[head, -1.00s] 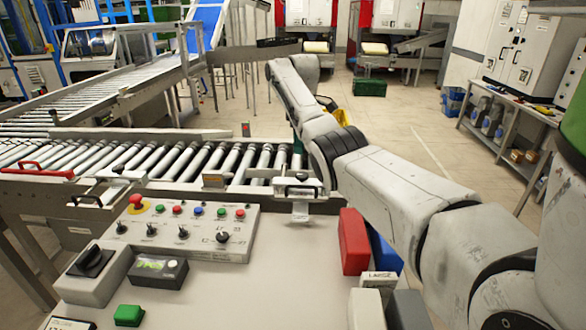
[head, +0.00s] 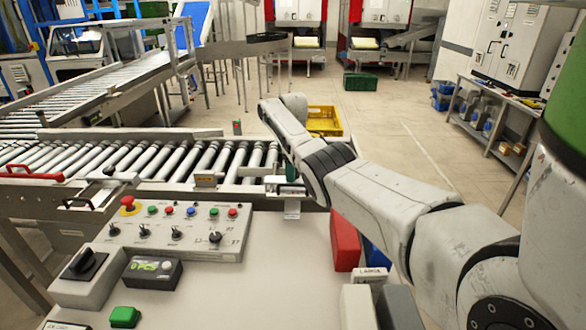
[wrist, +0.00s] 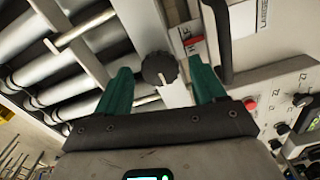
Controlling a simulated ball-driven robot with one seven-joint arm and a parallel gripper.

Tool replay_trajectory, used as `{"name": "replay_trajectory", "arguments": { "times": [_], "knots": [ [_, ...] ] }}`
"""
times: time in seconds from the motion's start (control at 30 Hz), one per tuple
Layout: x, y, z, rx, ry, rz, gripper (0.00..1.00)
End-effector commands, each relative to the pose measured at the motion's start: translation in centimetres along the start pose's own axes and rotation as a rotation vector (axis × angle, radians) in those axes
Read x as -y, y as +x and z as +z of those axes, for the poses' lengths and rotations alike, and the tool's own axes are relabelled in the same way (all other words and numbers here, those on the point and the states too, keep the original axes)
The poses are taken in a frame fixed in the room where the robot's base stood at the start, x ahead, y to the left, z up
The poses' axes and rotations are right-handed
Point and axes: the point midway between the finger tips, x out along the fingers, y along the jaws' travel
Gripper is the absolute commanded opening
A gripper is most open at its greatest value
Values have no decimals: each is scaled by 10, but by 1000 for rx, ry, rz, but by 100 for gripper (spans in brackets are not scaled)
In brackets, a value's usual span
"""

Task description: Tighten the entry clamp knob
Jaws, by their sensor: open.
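In the wrist view a black, ridged clamp knob (wrist: 160,68) sits on a pale metal bracket beside the rollers. My gripper (wrist: 162,72) is open, with one green finger on each side of the knob in the picture. I see no finger touching it, and I cannot tell whether the fingertips reach its depth. In the head view the metal clamp block (head: 287,188) stands at the right end of the near conveyor rail.
A black bar handle (wrist: 222,42) lies close by the right finger in the wrist view. The roller conveyor (head: 215,158) runs left.

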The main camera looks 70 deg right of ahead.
Motion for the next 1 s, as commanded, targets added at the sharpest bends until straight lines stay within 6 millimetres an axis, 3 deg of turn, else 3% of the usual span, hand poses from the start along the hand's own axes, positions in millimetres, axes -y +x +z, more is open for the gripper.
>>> {"name": "replay_trajectory", "arguments": {
  "times": [0.07, 0.63, 1.0],
  "knots": [
    [0, 0, 0, 0, 0, 0, 69],
    [0, 0, 0, 0, 0, 0, 15],
    [0, 0, -1, -1, 58, 0, 13]
  ]
}}
